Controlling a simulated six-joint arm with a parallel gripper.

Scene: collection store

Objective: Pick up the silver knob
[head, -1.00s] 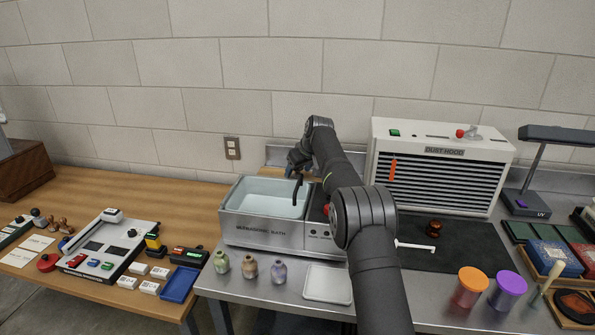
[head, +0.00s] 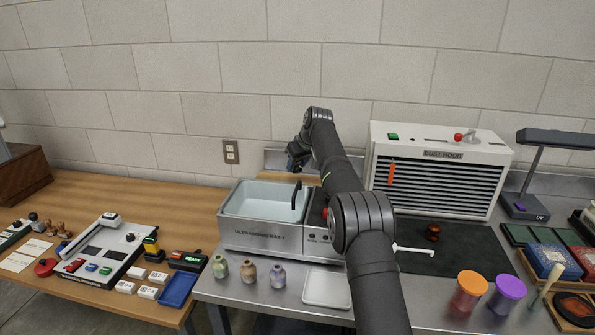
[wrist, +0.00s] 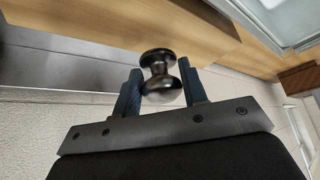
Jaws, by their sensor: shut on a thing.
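The silver knob (wrist: 160,74) is a shiny, waisted metal piece in the wrist view. It sits between the two blue-tipped fingers of my gripper (wrist: 160,88), which is shut on it. In the head view my gripper (head: 296,160) is raised behind and above the ultrasonic bath, near the wall. The knob cannot be made out in the head view.
The ultrasonic bath (head: 262,240) stands below my arm, with a dark upright handle or spout at its right. The dust hood (head: 440,172) is to the right. Three small vases (head: 249,271) and a white tray (head: 327,289) are in front.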

